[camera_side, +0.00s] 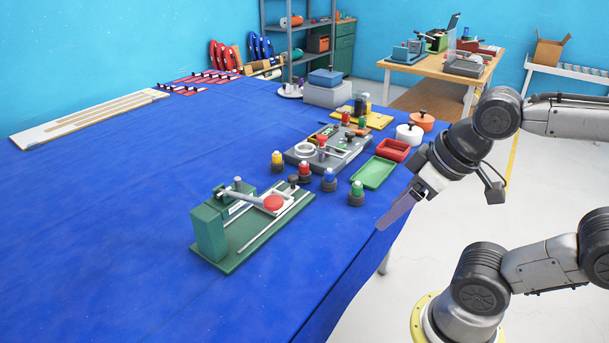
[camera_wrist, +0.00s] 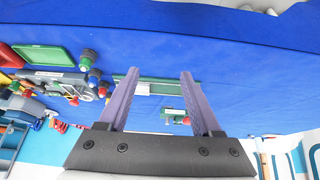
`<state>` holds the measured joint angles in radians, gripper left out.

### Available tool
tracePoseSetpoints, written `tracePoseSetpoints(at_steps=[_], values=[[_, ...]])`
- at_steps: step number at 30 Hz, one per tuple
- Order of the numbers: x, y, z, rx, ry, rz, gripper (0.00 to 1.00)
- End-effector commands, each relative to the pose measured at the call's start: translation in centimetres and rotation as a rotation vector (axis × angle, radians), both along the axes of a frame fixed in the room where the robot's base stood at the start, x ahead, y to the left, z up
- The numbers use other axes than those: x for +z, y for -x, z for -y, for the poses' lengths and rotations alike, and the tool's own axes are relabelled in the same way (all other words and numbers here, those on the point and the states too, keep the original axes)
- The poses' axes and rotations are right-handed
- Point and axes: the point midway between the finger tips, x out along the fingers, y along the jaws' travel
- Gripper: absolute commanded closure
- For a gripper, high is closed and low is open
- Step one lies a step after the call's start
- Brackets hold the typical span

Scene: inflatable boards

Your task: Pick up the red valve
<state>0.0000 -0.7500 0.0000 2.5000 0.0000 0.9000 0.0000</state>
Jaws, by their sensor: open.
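The red valve (camera_side: 305,171) stands upright on the blue-covered table, a black base with a red part on top. It is in a row between a yellow-topped valve (camera_side: 277,160) and a blue-topped valve (camera_side: 329,180); a green-topped valve (camera_side: 356,192) stands at the row's near end. In the wrist view the red valve (camera_wrist: 103,90) is small, left of the fingers. My gripper (camera_side: 392,218) is right of the row, over the table's right edge, apart from every valve. In the wrist view its two purple fingers (camera_wrist: 160,75) are spread and empty.
A green press with a red knob (camera_side: 230,235) stands in front of the row. A grey fixture (camera_side: 325,148) lies behind it. Green (camera_side: 374,172) and red (camera_side: 393,150) trays lie to the right. The table's left and middle are mostly clear.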

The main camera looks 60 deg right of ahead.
Motion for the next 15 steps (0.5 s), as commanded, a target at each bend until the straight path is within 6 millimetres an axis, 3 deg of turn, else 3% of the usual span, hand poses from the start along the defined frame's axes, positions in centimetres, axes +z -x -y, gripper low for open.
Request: tracePoseSetpoints(at_steps=[1,3,15], values=[[0.00,0.00,0.00,0.000,0.000,0.000,0.23],[0.00,0.00,0.00,0.000,0.000,0.000,0.13],[-0.06,0.14,0.03,-0.066,-0.033,-0.007,0.13]])
